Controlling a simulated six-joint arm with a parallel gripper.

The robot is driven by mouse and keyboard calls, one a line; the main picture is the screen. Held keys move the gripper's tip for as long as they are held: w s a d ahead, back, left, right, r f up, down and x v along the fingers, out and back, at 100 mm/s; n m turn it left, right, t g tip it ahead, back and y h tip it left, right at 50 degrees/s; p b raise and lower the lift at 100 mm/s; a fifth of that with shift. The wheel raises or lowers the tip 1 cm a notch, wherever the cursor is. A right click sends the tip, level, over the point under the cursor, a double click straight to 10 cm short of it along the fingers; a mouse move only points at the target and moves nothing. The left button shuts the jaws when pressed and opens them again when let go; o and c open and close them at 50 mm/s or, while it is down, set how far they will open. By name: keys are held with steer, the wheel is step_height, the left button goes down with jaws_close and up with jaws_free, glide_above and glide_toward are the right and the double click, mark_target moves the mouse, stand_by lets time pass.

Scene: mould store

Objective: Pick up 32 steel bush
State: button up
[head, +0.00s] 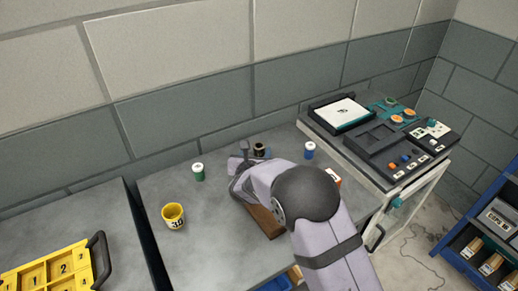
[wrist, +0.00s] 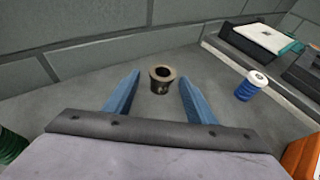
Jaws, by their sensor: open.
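A small dark bush with a tan rim and a round hole (wrist: 161,80) stands upright on the grey bench in the wrist view. Any mark on its side is too small to read. It also shows in the head view (head: 260,150), close to my gripper and partly behind it. My gripper (wrist: 159,86) is open, with one blue finger on each side of the bush in the picture. The bush appears a little beyond the fingertips, with visible gaps on both sides. I see no contact.
A blue white-topped bottle (head: 309,150) stands right of the bush, a green one (head: 198,172) left. A yellow numbered cup (head: 174,216) is nearer left. A brown block (head: 265,222) lies under my arm. A raised stand with trays (head: 345,160) is at right.

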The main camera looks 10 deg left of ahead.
mark_target(258, 149)
steer(key=p+x, duration=0.1)
steer(key=x, duration=0.2)
steer(key=shift+w+d+p, duration=0.15)
steer(key=shift+p, duration=0.2)
steer(key=shift+x, duration=0.85)
steer(key=shift+f, duration=0.1)
steer(key=c, duration=1.2)
